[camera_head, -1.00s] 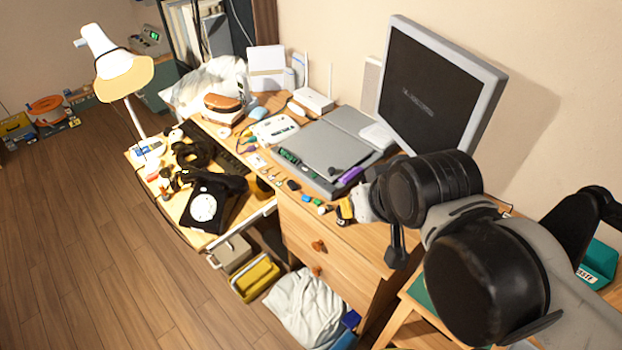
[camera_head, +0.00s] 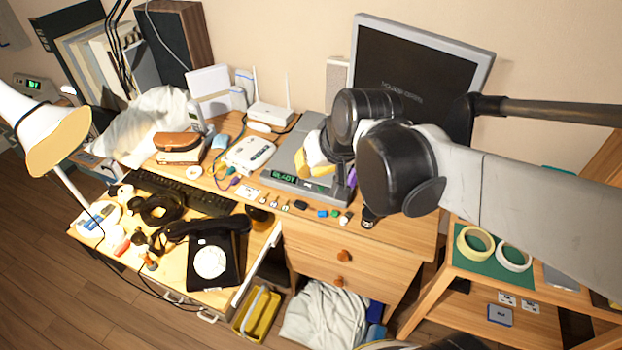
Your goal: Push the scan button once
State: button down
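The flat grey scanner (camera_head: 279,183) lies on the desk below the monitor, with a green-lit display that seems to read READY on its front panel. Small marks sit to the right of the display; they are too small to tell which is the scan button. My gripper (camera_head: 304,164), with yellow and dark parts, is over the front part of the scanner, just above and right of the display. My arm hides much of the scanner's right side. Whether the gripper touches the scanner, and whether its fingers are open, I cannot tell.
The monitor (camera_head: 420,75) stands behind my arm. A white router (camera_head: 270,116) and a white device (camera_head: 250,154) are left of the scanner. Several small coloured items lie along the desk's front edge. A black dial phone (camera_head: 212,262) sits on the lower pull-out surface.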

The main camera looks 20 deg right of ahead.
jog(key=w+d+f+m, duration=0.2)
jog(key=w+d+f, duration=0.25)
jog(key=w, duration=0.55)
jog(key=m+y+b, duration=0.1)
jog(key=y, duration=0.1)
send_over(312, 184)
jog(key=s, duration=0.2)
notch_tip(312, 184, down, 10)
jog(key=r, duration=0.1)
jog(key=shift+s+d+f, duration=0.1)
jog(key=shift+d+f, duration=0.15)
jog(key=shift+d, duration=0.2)
jog(key=shift+f+b, duration=0.1)
jog(key=shift+b, duration=0.2)
notch_tip(312, 184, down, 9)
jog(key=b, duration=0.6)
jog(key=shift+r, duration=0.2)
jog(key=shift+f+b, duration=0.4)
jog(key=shift+b, duration=0.2)
